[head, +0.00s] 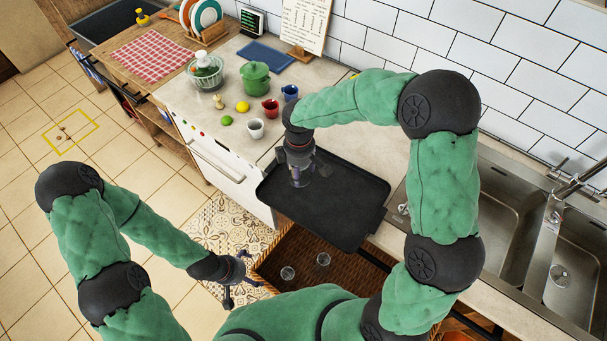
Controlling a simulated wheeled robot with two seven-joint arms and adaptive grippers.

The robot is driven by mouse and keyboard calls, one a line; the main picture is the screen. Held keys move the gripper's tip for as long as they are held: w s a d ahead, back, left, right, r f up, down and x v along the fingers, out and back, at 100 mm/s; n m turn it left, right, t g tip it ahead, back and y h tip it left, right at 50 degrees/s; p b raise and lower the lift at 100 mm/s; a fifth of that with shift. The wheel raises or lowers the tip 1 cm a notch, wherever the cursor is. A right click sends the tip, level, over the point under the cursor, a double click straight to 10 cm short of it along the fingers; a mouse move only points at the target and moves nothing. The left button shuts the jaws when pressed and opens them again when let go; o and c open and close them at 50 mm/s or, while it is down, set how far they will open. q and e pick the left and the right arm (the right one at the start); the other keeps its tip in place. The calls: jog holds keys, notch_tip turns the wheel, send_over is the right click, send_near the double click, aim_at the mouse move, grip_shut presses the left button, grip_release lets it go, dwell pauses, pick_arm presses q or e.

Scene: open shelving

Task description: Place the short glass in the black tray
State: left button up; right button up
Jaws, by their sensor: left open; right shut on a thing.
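The black tray (340,205) lies on the counter at its front edge, in the middle of the head view. My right gripper (300,178) points down over the tray's left part. It is shut on a small clear glass, the short glass (297,183), which is mostly hidden by the fingers. I cannot tell whether the glass touches the tray. The rest of the tray is bare. My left gripper (236,285) is open and empty, low over the floor, left of the wicker basket.
A wicker basket (268,268) below the tray holds clear glasses (288,273). A white cup (256,128), red mug (270,108), blue mug (290,92) and green pot (256,78) stand left of the tray. A sink (505,215) lies right.

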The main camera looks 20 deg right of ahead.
jog(key=w+f, duration=0.1)
jog(key=w+d+f, duration=0.1)
jog(key=f, duration=0.1)
jog(key=w+d+f, duration=0.1)
jog(key=f, duration=0.1)
jog(key=shift+w+b, duration=0.1)
jog(key=shift+b, duration=0.25)
jog(key=shift+w+f+b, duration=0.1)
jog(key=shift+f+b, duration=0.3)
jog(key=shift+f, duration=1.15)
jog(key=shift+f, duration=0.1)
jog(key=o, duration=1.3)
jog(key=shift+r, duration=0.25)
notch_tip(320, 180, up, 12)
jog(key=p, duration=0.2)
jog(key=shift+f, duration=0.15)
